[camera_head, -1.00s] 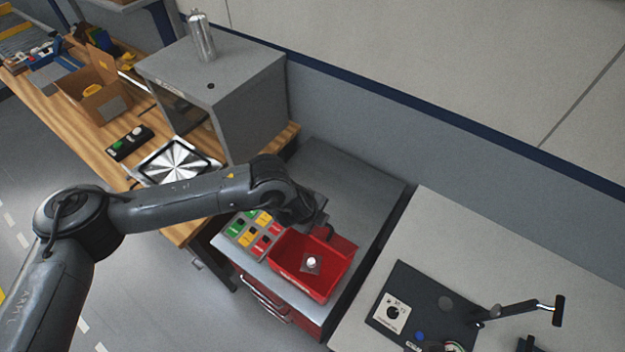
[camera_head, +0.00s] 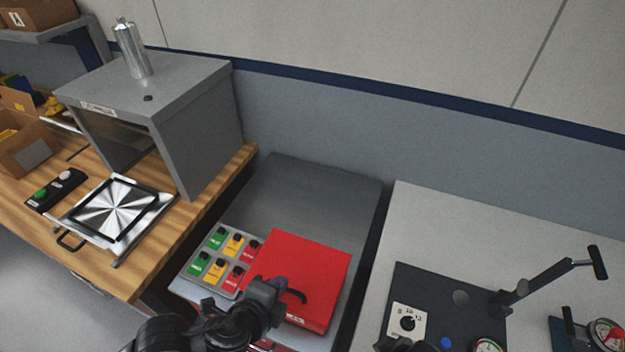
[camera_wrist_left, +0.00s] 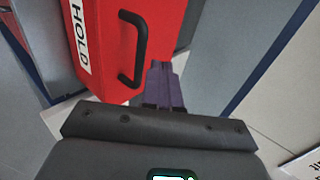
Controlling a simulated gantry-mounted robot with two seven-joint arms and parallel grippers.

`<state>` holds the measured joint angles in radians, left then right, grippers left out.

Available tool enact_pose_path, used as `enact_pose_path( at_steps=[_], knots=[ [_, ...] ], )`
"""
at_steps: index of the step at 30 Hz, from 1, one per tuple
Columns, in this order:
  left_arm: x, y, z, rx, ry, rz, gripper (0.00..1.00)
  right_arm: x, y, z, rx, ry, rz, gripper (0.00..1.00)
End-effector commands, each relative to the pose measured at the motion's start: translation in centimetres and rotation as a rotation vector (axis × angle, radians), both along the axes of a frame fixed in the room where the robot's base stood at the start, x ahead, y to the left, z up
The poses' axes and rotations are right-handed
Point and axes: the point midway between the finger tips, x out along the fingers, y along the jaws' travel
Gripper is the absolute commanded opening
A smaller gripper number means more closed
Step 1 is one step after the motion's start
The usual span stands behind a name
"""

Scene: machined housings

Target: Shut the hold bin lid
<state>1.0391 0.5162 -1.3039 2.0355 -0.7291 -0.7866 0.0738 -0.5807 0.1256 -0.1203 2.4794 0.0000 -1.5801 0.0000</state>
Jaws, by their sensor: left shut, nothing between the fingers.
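The red hold bin stands on the grey cabinet, and its lid (camera_head: 305,265) lies flat over the top, so the inside is hidden. The lid has a black handle (camera_head: 293,297). In the left wrist view the red bin (camera_wrist_left: 110,50) shows a white HOLD label (camera_wrist_left: 79,40) and the handle (camera_wrist_left: 137,50). My left gripper (camera_head: 278,287) is shut and empty, close by the handle at the lid's front. Its fingers (camera_wrist_left: 164,85) show just beside the handle; whether they touch the bin I cannot tell. A dark shape at the bottom edge of the head view may be my right gripper.
A panel of green, yellow and red blocks (camera_head: 222,258) sits left of the bin. A grey press housing (camera_head: 165,110) and a metal plate (camera_head: 115,212) stand on the wooden bench. A dark fixture with a lever (camera_head: 545,280) is at right. The cabinet top behind the bin is clear.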

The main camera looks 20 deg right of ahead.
Motion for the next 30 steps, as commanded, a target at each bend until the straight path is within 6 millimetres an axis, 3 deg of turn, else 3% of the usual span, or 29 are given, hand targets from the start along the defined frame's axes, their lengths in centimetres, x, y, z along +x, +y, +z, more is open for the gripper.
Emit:
enact_pose_path(
  at_steps=[1,9,30],
  knots=[
    [-0.2,0.1,-0.9,-0.001,0.003,0.0,0.0,0.0,0.0,-0.7,0.0,0.0,0.0,0.43],
    [-0.4,0.3,-2.6,-0.001,0.001,-0.003,0.0,0.0,0.0,-1.7,0.001,-0.001,-0.001,0.43],
    [-0.4,0.3,-2.8,0.0,0.0,-0.003,0.0,0.0,0.2,-1.7,0.008,-0.001,-0.006,0.43]
  ],
)
